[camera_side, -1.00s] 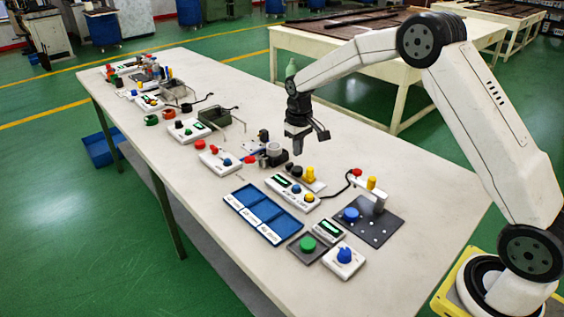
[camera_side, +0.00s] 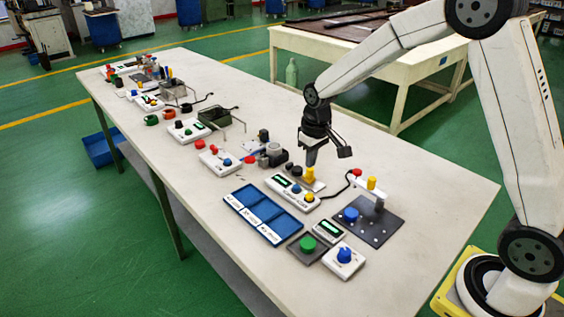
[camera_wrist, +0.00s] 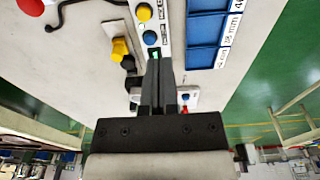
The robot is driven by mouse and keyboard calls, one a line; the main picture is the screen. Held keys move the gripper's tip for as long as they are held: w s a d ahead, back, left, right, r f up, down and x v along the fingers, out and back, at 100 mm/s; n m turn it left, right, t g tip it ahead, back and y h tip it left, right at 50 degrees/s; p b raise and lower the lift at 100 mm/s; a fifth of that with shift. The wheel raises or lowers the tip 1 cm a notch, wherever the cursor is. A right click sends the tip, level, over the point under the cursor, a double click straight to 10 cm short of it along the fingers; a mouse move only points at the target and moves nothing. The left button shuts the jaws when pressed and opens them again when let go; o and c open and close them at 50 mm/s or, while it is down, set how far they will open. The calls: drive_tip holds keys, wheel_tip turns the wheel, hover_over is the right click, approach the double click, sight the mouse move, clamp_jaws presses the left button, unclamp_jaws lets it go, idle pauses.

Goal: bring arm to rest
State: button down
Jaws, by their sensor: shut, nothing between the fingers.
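My gripper (camera_side: 311,160) is shut and empty. In the side view it points down above the table, over the row of devices, close to a small plate with a yellow knob (camera_side: 309,175). Its fingers look clear of the devices, though the exact gap is hard to judge. In the wrist view the shut fingers of my gripper (camera_wrist: 158,62) reach up the middle of the picture and cover part of a white control box (camera_wrist: 147,26) with yellow and blue knobs.
The white table (camera_side: 390,285) holds several devices. A blue three-part tray (camera_side: 231,198) lies left of the control box (camera_side: 292,193). A dark plate with a blue button and post (camera_side: 385,230) stands to the right. The table's front right is bare.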

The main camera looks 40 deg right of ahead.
drive_tip(key=s+a, duration=0.1)
drive_tip(key=s, duration=0.8)
drive_tip(key=s+a+t, duration=0.1)
drive_tip(key=s+a, duration=0.1)
drive_tip(key=s, duration=0.7)
drive_tip(key=shift+a+f+t, duration=0.25)
drive_tip(key=shift+a+t, duration=0.05)
